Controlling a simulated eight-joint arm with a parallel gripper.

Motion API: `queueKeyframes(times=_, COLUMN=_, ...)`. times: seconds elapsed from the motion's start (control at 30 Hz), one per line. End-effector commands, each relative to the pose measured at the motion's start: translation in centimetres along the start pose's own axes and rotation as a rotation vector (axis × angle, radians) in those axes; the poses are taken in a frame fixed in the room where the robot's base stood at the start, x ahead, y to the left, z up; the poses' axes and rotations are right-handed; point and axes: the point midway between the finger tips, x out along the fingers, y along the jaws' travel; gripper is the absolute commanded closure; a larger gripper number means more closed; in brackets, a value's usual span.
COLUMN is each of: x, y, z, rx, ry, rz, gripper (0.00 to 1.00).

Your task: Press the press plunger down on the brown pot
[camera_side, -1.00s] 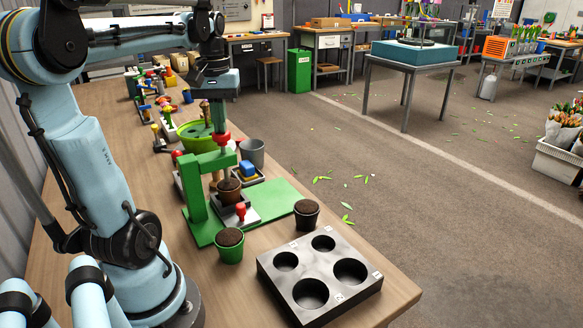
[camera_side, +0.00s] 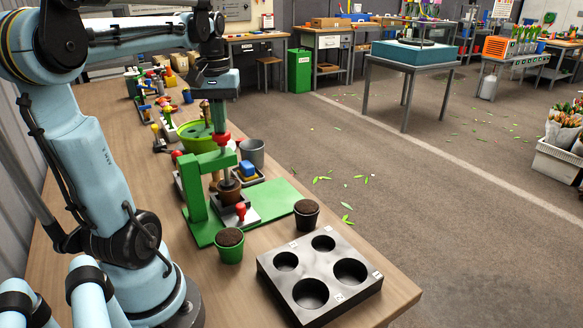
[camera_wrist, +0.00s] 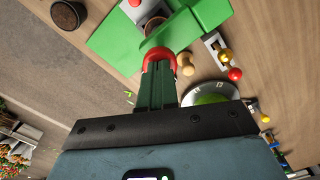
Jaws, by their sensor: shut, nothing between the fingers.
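The green press (camera_side: 195,190) stands on the table with its red-topped plunger (camera_side: 221,139) running down through the arm of the press. The brown pot (camera_side: 229,196) sits under it on the press's base. The plunger's lower end is down at the pot's mouth and hides most of the soil; whether it touches the soil I cannot tell. My gripper (camera_side: 217,124) points down with its fingers shut and empty, directly above the red knob and seemingly touching it. In the wrist view the shut fingertips (camera_wrist: 157,70) meet the red knob (camera_wrist: 160,54).
A green pot (camera_side: 230,246) and a dark pot (camera_side: 306,214) with soil stand in front of the press. A black block with several holes (camera_side: 320,280) lies near the table's front corner. A grey cup (camera_side: 252,151) and a green bowl (camera_side: 195,137) stand behind.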

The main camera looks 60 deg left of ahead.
Motion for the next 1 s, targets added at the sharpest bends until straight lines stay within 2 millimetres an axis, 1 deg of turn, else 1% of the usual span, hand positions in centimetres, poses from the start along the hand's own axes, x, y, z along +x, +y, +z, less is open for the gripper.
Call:
queueKeyframes(times=0.07, x=-0.1, y=0.0, z=-0.1, rx=0.0, ry=0.004, rz=0.001, gripper=1.0)
queueKeyframes(times=1.0, x=-7.0, y=0.0, z=0.0, rx=0.0, ry=0.001, rz=0.0, gripper=1.0)
